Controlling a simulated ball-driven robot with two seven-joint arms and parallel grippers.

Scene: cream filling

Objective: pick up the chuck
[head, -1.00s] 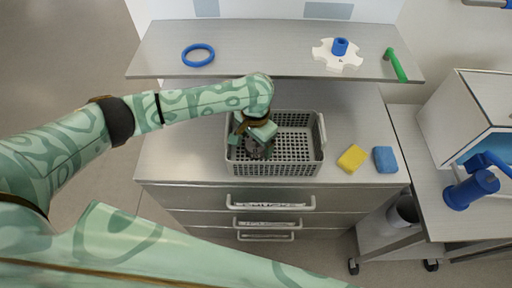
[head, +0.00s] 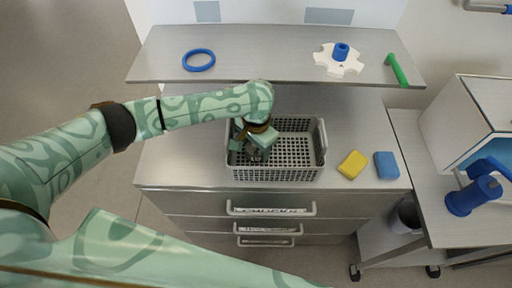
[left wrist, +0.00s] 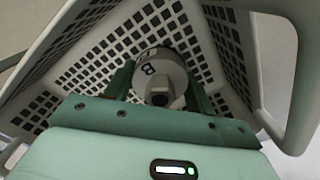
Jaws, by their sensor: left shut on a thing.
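The chuck (left wrist: 163,75) is a grey-white round piece with a dark letter on it and a grey stub at its middle. It lies inside the grey perforated basket (head: 318,157) on the counter. My left gripper (head: 256,152) reaches down into the basket's left part. In the left wrist view its green fingers (left wrist: 160,88) stand on both sides of the chuck and are shut on it. In the head view the gripper hides most of the chuck. My right gripper is not in view.
A yellow sponge (head: 352,164) and a blue sponge (head: 386,165) lie right of the basket. The shelf above holds a blue ring (head: 199,60), a white notched disc with a blue hub (head: 338,62) and a green-handled tool (head: 397,70). A blue machine (head: 474,190) stands at the right.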

